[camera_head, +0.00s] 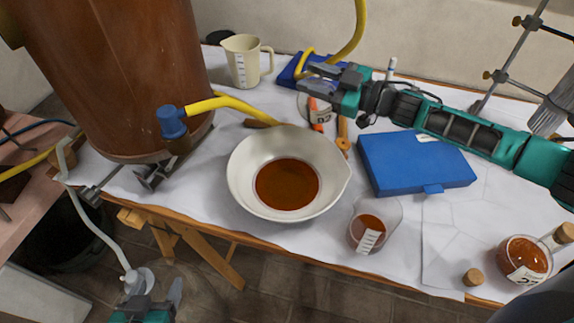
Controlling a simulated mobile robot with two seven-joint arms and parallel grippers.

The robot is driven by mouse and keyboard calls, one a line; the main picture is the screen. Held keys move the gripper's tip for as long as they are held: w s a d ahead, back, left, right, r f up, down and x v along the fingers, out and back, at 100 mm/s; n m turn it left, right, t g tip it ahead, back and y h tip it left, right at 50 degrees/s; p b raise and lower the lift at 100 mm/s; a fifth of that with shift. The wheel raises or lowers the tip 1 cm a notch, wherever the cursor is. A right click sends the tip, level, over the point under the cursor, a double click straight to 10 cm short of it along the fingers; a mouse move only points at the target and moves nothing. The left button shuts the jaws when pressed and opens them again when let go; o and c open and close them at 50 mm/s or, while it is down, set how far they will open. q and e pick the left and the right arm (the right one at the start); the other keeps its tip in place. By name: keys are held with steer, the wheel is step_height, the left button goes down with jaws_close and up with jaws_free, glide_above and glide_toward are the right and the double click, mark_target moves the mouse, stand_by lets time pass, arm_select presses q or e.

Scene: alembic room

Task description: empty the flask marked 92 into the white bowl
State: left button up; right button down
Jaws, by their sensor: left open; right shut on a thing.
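The white bowl (241,187) stands on the covered table with a pool of red-brown liquid in it. My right gripper (318,78) is shut on a clear glass flask (308,104), behind and to the right of the bowl. The flask's label seems to read 92, but it is small. I see no brown liquid in this flask, though the gripper hides part of it. My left gripper (153,297) is open and empty at the bottom left, low in front of the table.
A beige jug (242,62), blue box (410,165), beaker of brown liquid (370,232), cork (473,278) and another labelled flask (525,258) stand around. Orange-handled tools lie behind the bowl.

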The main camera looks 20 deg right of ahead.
steer(key=shift+w+d+r+m, duration=0.15)
steer(key=shift+w+d+m, duration=0.45)
steer(key=shift+w+d, duration=0.3)
steer(key=shift+w+d+r+m, duration=0.15)
steer(key=shift+w+d+m, duration=0.65)
steer(key=shift+m, duration=0.1)
steer(key=shift+w+d+r+m, duration=0.1)
steer(key=shift+w+d+m, duration=0.65)
steer(key=shift+m, duration=0.15)
